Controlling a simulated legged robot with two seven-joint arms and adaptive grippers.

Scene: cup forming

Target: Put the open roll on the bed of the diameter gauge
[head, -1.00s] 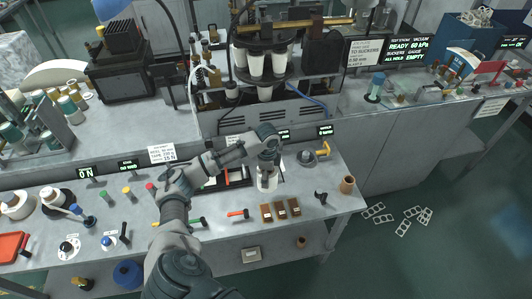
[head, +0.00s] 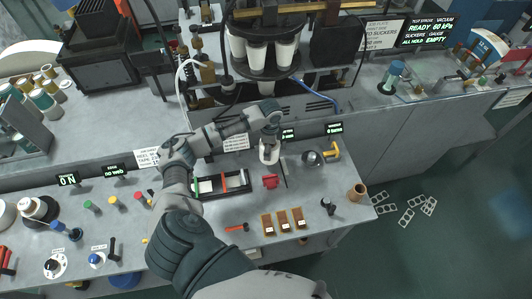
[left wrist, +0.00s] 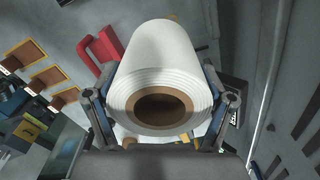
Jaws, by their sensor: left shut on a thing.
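My left gripper (head: 269,146) is shut on the open roll (head: 268,155), a white roll held above the bench. In the left wrist view the roll (left wrist: 165,60) sits between both fingers, its brown core and layered end facing the camera. A red fixture (head: 270,182) with a dark upright rod beside it stands on the bench just below the roll in the head view. Part of the red fixture (left wrist: 103,48) shows beside the roll in the left wrist view. I cannot tell for sure that it is the diameter gauge, nor whether the roll touches it. My right gripper is out of view.
A black tray with dividers (head: 222,194) lies left of the red fixture. A round metal device with a yellow handle (head: 318,156) stands to the right. Several brown blocks (head: 283,221) lie in front. The cup machine (head: 262,80) rises behind.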

